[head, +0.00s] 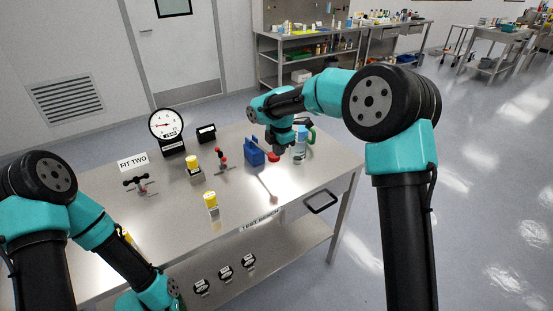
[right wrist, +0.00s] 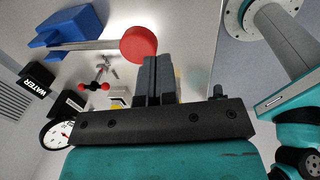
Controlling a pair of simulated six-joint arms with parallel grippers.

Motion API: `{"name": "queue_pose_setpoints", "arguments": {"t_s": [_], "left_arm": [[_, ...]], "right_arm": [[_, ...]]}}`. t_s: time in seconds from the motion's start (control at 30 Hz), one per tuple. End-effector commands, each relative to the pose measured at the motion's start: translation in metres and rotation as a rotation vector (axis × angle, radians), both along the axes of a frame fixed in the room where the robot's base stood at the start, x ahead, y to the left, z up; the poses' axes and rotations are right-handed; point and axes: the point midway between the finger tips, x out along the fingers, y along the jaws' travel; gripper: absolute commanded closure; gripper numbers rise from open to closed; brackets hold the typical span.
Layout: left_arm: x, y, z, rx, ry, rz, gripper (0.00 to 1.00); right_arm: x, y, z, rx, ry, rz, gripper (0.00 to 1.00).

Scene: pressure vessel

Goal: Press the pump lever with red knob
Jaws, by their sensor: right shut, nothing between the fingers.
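The pump (head: 254,151) is a blue block on the steel table, and its lever carries a red knob (head: 273,156). In the right wrist view the blue pump (right wrist: 68,28) is at upper left, with the grey lever (right wrist: 90,45) reaching right to the red knob (right wrist: 138,43). My right gripper (head: 277,148) is above the knob, shut and empty. In the right wrist view its closed fingers (right wrist: 158,62) lie just beside the knob's edge; I cannot tell whether they touch. My left arm is at lower left, and its fingers are not visible.
A bottle (head: 299,150) stands close right of the pump. A round gauge (head: 166,124), red-handled valve (head: 222,160), black-handled valve (head: 138,184) and yellow-capped containers (head: 211,200) stand to the left. The table's front middle is mostly clear.

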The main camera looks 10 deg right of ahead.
Motion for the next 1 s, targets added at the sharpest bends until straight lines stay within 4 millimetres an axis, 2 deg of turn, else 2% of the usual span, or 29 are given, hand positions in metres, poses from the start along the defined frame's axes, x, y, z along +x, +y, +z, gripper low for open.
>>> {"name": "queue_pose_setpoints", "arguments": {"t_s": [0.03,0.2,0.4,1.0], "left_arm": [[0.0,0.0,0.0,0.0,0.0,0.0,1.0],[0.0,0.0,0.0,0.0,0.0,0.0,1.0],[0.0,0.0,0.0,0.0,0.0,0.0,1.0],[0.0,0.0,0.0,0.0,0.0,0.0,1.0]], "right_arm": [[-0.002,-0.001,0.012,0.001,-0.004,0.0,1.0],[-0.009,-0.004,0.042,0.002,-0.004,-0.001,1.0],[-0.014,-0.006,0.064,0.001,-0.004,-0.001,1.0],[-0.015,-0.006,0.068,0.001,-0.004,-0.001,1.0]]}}
